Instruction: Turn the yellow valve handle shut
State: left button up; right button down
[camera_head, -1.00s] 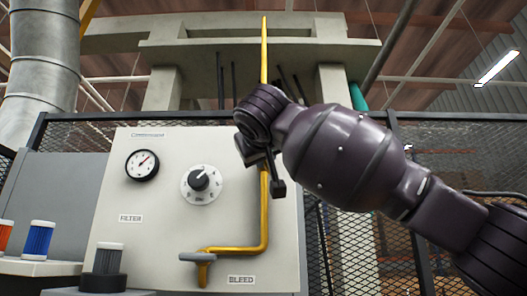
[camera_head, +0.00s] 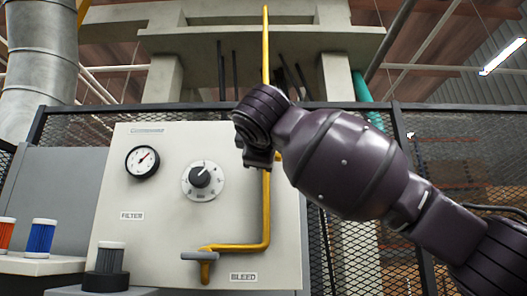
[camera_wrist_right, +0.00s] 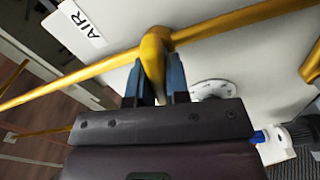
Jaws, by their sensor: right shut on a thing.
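The yellow valve handle (camera_wrist_right: 154,62) shows in the right wrist view between the two blue-grey fingers of my right gripper (camera_wrist_right: 157,82). The fingers are shut on it, in front of a yellow pipe (camera_wrist_right: 80,76). In the head view my right gripper (camera_head: 258,157) is at the upper right of the pale panel, over the upright yellow pipe (camera_head: 266,205). My wrist hides most of the handle there; only a small yellow bit shows at its right side. My left gripper is in neither view.
The panel (camera_head: 150,255) carries a gauge (camera_head: 142,162), a white dial with a black knob (camera_head: 200,177) and a lower grey-handled valve (camera_head: 200,256) by the BLEED label. Filters, one blue (camera_head: 40,237), stand at the lower left. Mesh fencing (camera_head: 345,235) is behind.

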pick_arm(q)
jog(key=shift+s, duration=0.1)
pick_arm(e)
jog(key=shift+n, duration=1.2)
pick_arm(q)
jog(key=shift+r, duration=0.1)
pick_arm(e)
jog(key=shift+a+f, duration=0.1)
jog(key=c, duration=1.1)
grip_release()
pick_arm(q)
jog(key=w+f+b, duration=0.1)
jog(key=b, duration=0.2)
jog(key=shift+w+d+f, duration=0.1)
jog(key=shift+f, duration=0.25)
pick_arm(e)
jog(key=s, duration=1.1)
